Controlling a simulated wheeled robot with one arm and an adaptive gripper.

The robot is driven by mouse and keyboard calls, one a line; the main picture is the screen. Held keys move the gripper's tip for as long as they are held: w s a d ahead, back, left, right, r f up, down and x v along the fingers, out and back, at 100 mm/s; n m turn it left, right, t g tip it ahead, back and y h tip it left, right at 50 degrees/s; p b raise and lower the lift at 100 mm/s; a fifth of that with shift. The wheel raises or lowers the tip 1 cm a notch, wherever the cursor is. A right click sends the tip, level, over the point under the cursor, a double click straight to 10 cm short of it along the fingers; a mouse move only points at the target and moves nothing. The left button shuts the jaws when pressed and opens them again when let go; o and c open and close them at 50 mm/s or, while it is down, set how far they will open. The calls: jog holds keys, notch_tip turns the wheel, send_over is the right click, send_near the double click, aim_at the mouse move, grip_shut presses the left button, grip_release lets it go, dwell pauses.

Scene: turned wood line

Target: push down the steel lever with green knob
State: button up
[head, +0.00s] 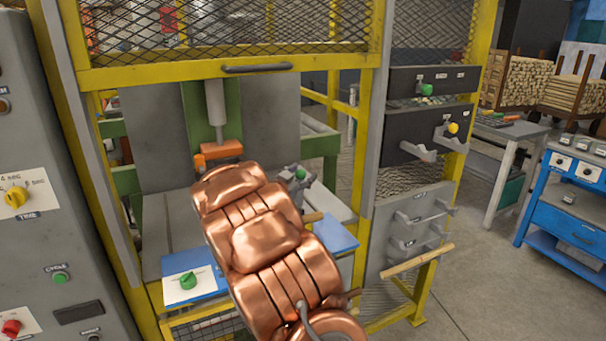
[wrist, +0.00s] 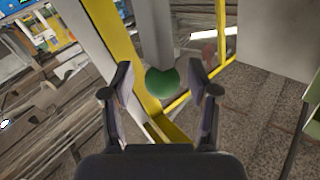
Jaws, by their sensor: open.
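In the wrist view a round green knob (wrist: 163,82) shows between the two dark fingers of my gripper (wrist: 161,78). The fingers are open, with a gap on each side of the knob. A grey bar rises behind the knob, but I cannot tell if it is the steel lever. In the head view my gripper (head: 296,178) is beyond my copper arm, with a green knob (head: 300,172) at its fingers; my arm and gripper hide what is below. Another green knob (head: 427,90) is on the dark upper panel at right.
A yellow frame (head: 230,70) with mesh surrounds the press (head: 215,105). A yellow knob (head: 452,127) is on the right panel. A grey control cabinet (head: 60,210) stands left. A green knob switch (head: 188,280) is on a blue-edged box. Open floor (head: 480,290) lies at right.

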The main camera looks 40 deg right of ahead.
grip_shut()
dwell(0.4)
jog(key=shift+d, duration=0.2)
jog(key=shift+a+f, duration=0.1)
jog(key=shift+a, duration=0.05)
